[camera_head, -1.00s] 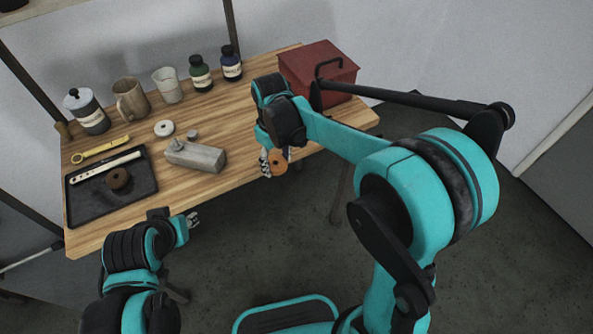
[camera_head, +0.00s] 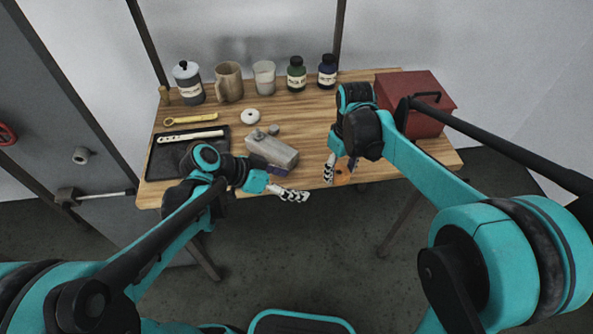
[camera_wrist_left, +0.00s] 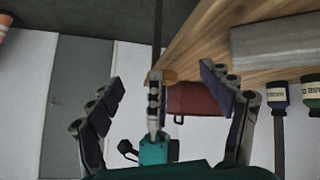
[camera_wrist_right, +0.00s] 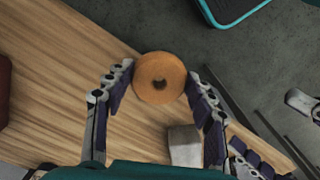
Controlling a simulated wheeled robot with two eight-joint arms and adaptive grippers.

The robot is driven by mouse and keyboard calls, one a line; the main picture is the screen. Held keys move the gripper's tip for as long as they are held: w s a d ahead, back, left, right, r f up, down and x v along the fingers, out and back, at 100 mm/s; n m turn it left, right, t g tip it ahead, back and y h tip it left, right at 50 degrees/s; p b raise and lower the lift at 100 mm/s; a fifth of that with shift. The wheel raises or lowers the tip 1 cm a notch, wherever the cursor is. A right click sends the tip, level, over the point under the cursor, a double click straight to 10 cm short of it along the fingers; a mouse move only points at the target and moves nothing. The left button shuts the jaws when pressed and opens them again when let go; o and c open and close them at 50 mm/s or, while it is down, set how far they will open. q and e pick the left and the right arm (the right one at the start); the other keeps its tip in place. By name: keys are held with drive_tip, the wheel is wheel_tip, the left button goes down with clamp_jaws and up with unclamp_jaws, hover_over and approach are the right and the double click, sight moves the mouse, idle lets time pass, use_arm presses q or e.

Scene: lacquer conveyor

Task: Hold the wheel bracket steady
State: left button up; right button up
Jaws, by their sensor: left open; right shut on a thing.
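The grey wheel bracket (camera_head: 273,150), a block with a small round peg on top, lies on the wooden table near its front edge. It also shows in the left wrist view (camera_wrist_left: 275,45) and the right wrist view (camera_wrist_right: 185,146). My left gripper (camera_head: 288,183) is open and empty, just in front of the bracket at the table edge; I cannot tell whether it touches it. My right gripper (camera_head: 341,166) is shut on an orange-brown wheel (camera_wrist_right: 160,78) with a dark centre hole. It holds the wheel to the right of the bracket, near the front edge.
A black tray (camera_head: 163,160) with a pale strip (camera_head: 192,136) lies at left, partly behind my left arm. A white ring (camera_head: 251,116) lies behind the bracket. A jar, mugs and bottles line the back. A red toolbox (camera_head: 424,122) stands at right.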

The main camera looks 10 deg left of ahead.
sight(336, 174)
use_arm(q)
drive_tip(key=w+d+f+m+h, duration=0.1)
drive_tip(key=w+d, duration=0.1)
drive_tip(key=d, duration=0.1)
drive_tip(key=w+d+f+m+h, duration=0.1)
drive_tip(key=w+d+m, duration=0.1)
drive_tip(key=d, duration=0.2)
drive_tip(key=w+d+f+m+h, duration=0.1)
drive_tip(key=w+d+h, duration=0.1)
drive_tip(key=d, duration=0.2)
drive_tip(key=shift+w+d+f+m, duration=0.25)
drive_tip(key=shift+w+f+m, duration=0.15)
drive_tip(key=c, duration=1.3)
drive_tip(key=shift+o, duration=0.2)
use_arm(e)
drive_tip(key=o, duration=1.2)
drive_tip(key=shift+o, duration=0.2)
